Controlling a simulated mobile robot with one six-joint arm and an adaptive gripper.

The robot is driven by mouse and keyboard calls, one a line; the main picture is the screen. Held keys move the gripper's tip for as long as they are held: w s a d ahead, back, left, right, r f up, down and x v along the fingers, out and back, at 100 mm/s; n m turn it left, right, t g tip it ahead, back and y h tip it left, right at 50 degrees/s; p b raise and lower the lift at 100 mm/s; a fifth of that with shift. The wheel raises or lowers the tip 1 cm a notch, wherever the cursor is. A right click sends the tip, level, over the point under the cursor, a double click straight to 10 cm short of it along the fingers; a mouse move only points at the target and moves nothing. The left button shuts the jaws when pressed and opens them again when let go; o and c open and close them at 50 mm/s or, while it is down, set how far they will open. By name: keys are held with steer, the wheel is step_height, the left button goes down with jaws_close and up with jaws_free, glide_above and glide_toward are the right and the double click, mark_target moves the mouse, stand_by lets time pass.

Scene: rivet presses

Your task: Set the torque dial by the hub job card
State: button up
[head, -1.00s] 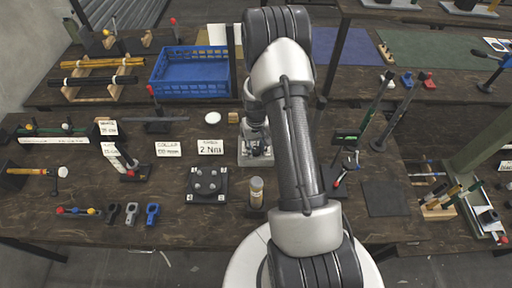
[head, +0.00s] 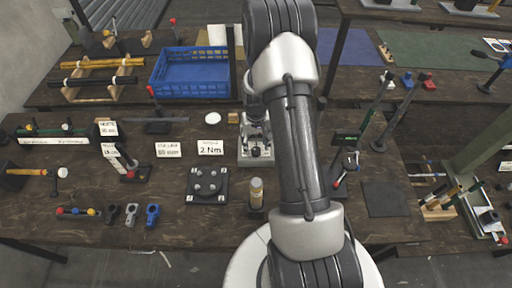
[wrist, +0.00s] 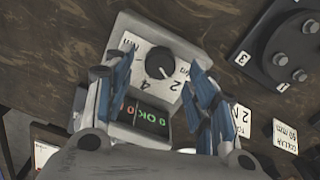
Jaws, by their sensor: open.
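The torque dial box (wrist: 156,72) is a grey and white unit with a black knob (wrist: 159,62), printed numbers and a small dark display with green and red characters. In the head view the box (head: 256,158) stands on the bench, partly hidden by my arm. My gripper (wrist: 160,84) is open, its blue-padded fingers on either side of the box face in the wrist view. I cannot tell if they touch it. The job card reading 2 Nm (head: 210,147) stands left of the box. It shows partly in the wrist view (wrist: 241,119). The knob's exact setting is unclear.
A dark plate with bolts (head: 207,185) lies front left of the box. A collar card (head: 168,150) stands left of the 2 Nm card. A capped cylinder (head: 256,192) stands in front. A blue crate (head: 190,75) is behind.

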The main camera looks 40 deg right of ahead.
mark_target(256, 150)
step_height(256, 150, up, 9)
stand_by(0.3)
stand_by(0.5)
